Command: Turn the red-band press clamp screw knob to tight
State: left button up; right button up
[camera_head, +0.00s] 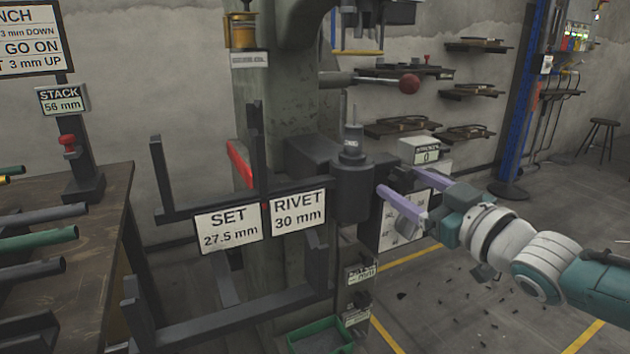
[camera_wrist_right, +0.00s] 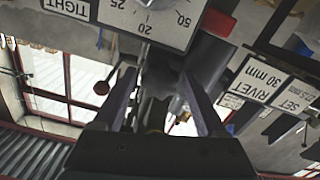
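The press (camera_head: 290,110) stands in the middle of the head view, a grey column with a dark cylinder (camera_head: 352,190) at its front. A white scale plate (camera_head: 388,236) shows partly behind my right gripper (camera_head: 402,183). That gripper's two lilac fingers are spread apart, pointing left towards the cylinder. In the right wrist view the plate (camera_wrist_right: 150,22) carries numbers, with a TIGHT label (camera_wrist_right: 66,9) beside it. A dark rounded part (camera_wrist_right: 168,78) shows between the finger ends; I cannot tell whether it is the clamp screw knob or whether the fingers touch it. No red band is clear.
SET (camera_head: 228,228) and RIVET (camera_head: 298,212) signs hang on a dark bar left of the cylinder. A red-ball lever (camera_head: 409,84) sticks out above. A bench (camera_head: 105,235) with rods stands at left. A green bin (camera_head: 320,337) sits low. Floor at right is mostly open.

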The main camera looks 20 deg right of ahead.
jog(key=shift+o, duration=0.3)
jog(key=shift+s, duration=0.15)
jog(key=shift+s+p, duration=0.3)
jog(key=shift+s, duration=0.05)
jog(key=s+p, duration=0.2)
jog(key=s, duration=0.7)
jog(key=shift+d+p, duration=0.4)
